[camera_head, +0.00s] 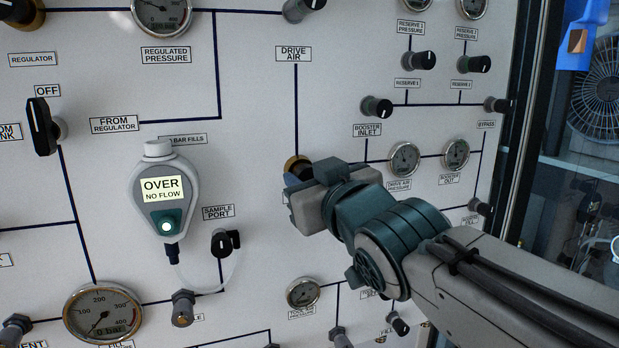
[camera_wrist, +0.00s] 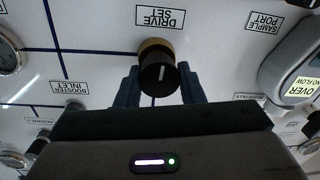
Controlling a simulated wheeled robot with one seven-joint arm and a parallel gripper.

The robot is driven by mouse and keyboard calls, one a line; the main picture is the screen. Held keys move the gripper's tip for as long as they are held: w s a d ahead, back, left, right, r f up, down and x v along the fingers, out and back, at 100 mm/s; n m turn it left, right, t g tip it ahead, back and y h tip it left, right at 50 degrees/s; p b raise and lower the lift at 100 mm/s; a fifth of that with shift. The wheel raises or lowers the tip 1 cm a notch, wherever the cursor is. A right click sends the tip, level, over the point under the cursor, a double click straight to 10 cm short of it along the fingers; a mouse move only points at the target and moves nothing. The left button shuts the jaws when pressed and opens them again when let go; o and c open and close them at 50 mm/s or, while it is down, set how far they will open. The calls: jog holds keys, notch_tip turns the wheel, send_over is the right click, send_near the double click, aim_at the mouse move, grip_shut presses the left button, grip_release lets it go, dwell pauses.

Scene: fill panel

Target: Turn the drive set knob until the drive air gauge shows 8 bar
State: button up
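The drive set knob (camera_wrist: 158,76) is black on a brass-coloured collar, below the "DRIVE SET" label in the wrist view. Its white pointer line stands nearly upright there. My gripper (camera_wrist: 160,88) has one dark finger on each side of the knob, with no clear gap visible. In the head view my gripper (camera_head: 300,190) is at the panel and hides most of the knob; only part of the brass collar (camera_head: 296,165) shows. The drive air pressure gauge (camera_head: 404,158) is right of my gripper, small and dark-faced; I cannot read its value.
A handheld meter (camera_head: 163,200) reading "OVER NO FLOW" hangs left of my gripper, with a clear hose to the sample port valve (camera_head: 222,241). The booster inlet knob (camera_head: 376,107) and the booster out gauge (camera_head: 455,155) are to the right.

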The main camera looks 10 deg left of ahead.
jog(key=shift+f+b, duration=0.1)
jog(key=shift+b, duration=0.2)
jog(key=m+b, duration=0.2)
jog(key=b, duration=0.1)
jog(key=shift+f+m, duration=0.2)
jog(key=shift+m, duration=0.2)
jog(key=m+b, duration=0.3)
jog(key=b, duration=0.1)
jog(key=shift+d+m, duration=0.1)
jog(key=shift+m, duration=0.3)
jog(key=m+b, duration=0.3)
jog(key=shift+w+t, duration=0.1)
jog(key=shift+t, duration=0.2)
jog(key=shift+r+m+b, duration=0.15)
jog(key=shift+m+b, duration=0.6)
jog(key=shift+m, duration=0.65)
jog(key=o, duration=1)
